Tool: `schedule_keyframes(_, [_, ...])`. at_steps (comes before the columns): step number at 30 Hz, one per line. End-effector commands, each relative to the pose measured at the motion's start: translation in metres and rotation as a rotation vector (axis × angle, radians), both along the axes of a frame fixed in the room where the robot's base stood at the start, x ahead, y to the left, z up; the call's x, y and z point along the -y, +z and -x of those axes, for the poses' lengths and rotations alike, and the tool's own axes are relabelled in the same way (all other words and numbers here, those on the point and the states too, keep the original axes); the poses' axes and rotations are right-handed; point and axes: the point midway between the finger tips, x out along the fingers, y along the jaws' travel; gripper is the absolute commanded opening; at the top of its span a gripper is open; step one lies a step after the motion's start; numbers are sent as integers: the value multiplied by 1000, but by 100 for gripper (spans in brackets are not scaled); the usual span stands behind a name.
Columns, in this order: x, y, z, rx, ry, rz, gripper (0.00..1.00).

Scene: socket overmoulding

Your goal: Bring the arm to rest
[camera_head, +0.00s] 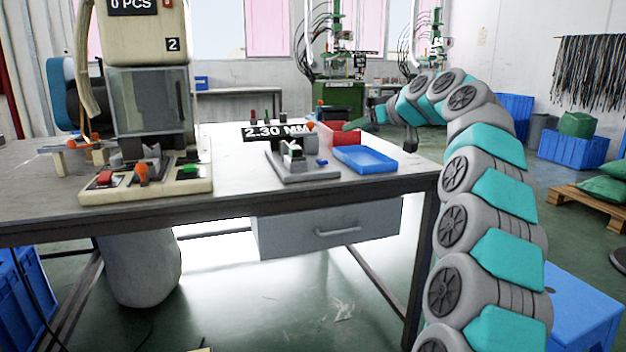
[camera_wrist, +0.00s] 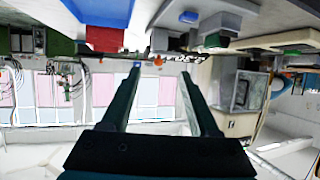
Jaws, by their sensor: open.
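My arm (camera_head: 487,185) rises at the right of the head view and bends over at the top toward the left. My gripper (camera_head: 354,124) is at its end, above the back right part of the table, near the red bin (camera_head: 340,133) and the blue tray (camera_head: 364,159). In the wrist view my gripper (camera_wrist: 159,70) has its two dark fingers wide apart, with nothing between them. The wrist picture is upside down, with the table things along its top. In the head view the fingers are small and partly hard to make out.
A workbench (camera_head: 350,186) carries a press machine (camera_head: 148,95) at the left and a gauge with a "2.30 MM" display (camera_head: 277,132) in the middle. A blue crate (camera_head: 580,305) stands beside my arm. Green sacks on a pallet (camera_head: 590,205) lie at the far right.

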Motion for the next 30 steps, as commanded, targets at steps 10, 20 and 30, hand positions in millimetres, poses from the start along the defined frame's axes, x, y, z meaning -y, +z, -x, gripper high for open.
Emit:
schedule_keyframes(10, [-22,-13,27,-101,30,-13,62])
schedule_keyframes(20, [-56,-44,92,-288,62,-4,62])
schedule_keyframes(30, [-79,-120,231,-613,27,94,62])
